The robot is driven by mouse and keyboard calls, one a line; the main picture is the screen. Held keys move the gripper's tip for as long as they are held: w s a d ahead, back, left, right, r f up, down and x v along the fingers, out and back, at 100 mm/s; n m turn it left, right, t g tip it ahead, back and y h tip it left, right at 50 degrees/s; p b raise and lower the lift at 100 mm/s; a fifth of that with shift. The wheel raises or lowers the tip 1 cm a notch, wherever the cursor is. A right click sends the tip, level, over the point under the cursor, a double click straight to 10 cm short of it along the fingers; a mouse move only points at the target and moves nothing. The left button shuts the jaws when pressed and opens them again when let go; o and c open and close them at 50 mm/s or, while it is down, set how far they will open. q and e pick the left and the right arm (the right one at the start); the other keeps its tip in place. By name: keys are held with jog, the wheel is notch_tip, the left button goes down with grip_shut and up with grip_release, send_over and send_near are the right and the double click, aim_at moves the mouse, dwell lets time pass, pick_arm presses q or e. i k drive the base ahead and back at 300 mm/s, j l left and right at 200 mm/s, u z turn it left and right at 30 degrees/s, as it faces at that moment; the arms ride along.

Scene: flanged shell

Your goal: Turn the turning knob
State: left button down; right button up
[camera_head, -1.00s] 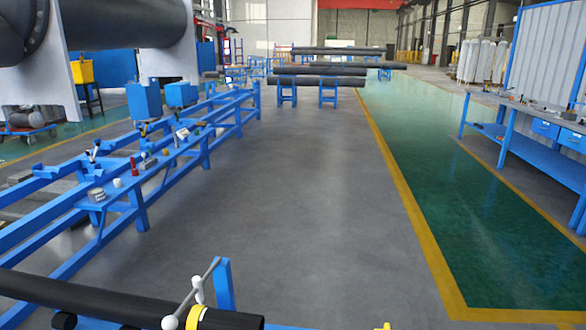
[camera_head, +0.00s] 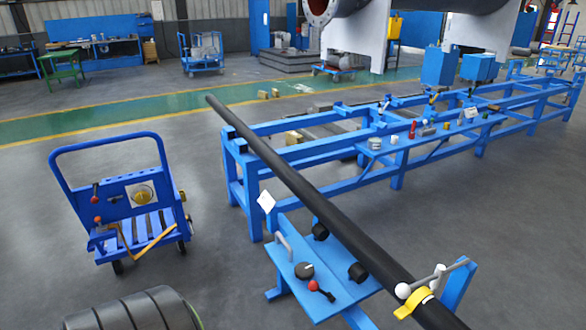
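A black round knob (camera_head: 304,270) with a light mark on top sits on a blue bench plate (camera_head: 345,292) at the lower middle. It is the likeliest turning knob in view. A red-ended black lever (camera_head: 320,290) is just in front of it, and a grey bar handle (camera_head: 284,246) stands behind it to the left. A long black pipe (camera_head: 312,198) runs past the plate on its right. Neither of my grippers is in view, so nothing is seen touching the knob.
A blue cart (camera_head: 130,205) with levers and a yellow dial stands at left. A dark ribbed object (camera_head: 132,312) is at the bottom left. Grey floor (camera_head: 215,240) between cart and bench is clear.

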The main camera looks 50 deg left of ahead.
aim_at(305, 270)
jog(key=u, duration=1.5)
